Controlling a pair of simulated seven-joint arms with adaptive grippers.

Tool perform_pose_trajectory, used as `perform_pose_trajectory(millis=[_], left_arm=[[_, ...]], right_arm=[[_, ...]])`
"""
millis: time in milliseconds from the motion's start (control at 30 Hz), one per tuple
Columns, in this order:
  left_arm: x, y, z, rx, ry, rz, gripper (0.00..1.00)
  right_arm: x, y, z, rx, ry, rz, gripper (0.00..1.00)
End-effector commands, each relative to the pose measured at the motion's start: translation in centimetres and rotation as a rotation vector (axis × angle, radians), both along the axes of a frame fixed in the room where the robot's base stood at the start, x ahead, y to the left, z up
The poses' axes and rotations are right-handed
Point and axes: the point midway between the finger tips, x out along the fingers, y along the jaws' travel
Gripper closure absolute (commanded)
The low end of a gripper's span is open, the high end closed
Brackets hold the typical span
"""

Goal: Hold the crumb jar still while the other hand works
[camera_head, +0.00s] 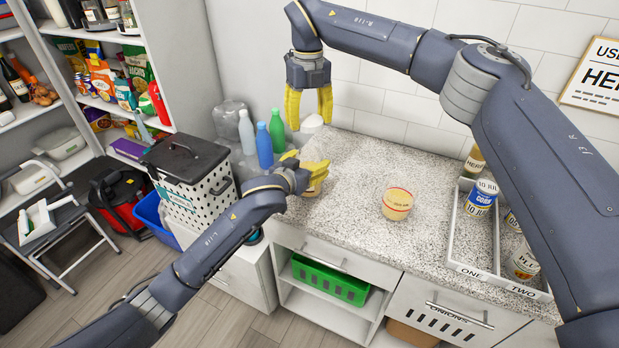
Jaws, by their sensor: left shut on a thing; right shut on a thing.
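My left gripper (308,168) is shut on a beige jar (314,188) at the left end of the speckled counter. The gripper's yellow fingers hide most of this jar, so I cannot confirm that it is the crumb jar. My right gripper (309,112) points down above and behind the left one. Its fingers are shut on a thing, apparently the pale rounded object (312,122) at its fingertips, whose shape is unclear. A cream tub (397,203) with a red band and small dark print stands upright on the counter, apart from both grippers.
A grey tray (455,232) marked ONE and TWO holds cans and a bottle at the right. Several bottles (263,145) stand left of the grippers, near a white bin (190,200) with a black lid. The counter around the cream tub is clear.

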Motion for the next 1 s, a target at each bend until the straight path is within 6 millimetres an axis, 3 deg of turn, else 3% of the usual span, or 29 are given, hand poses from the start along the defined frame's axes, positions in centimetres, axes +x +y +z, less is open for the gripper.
perform_pose_trajectory(millis=[167, 567, 1000], left_arm=[[0.0, 0.0, 0.0, 0.000, -0.001, 0.000, 0.81], [0.0, 0.0, 0.1, 0.000, -0.001, 0.000, 0.81], [0.0, 0.0, 0.1, 0.000, -0.001, 0.000, 0.81]], right_arm=[[0.0, 0.0, -0.6, 0.000, 0.001, 0.000, 0.60], [-0.2, 0.0, -4.9, 0.001, 0.000, 0.000, 0.60], [-0.2, 0.0, -5.0, 0.000, -0.001, 0.000, 0.60]])
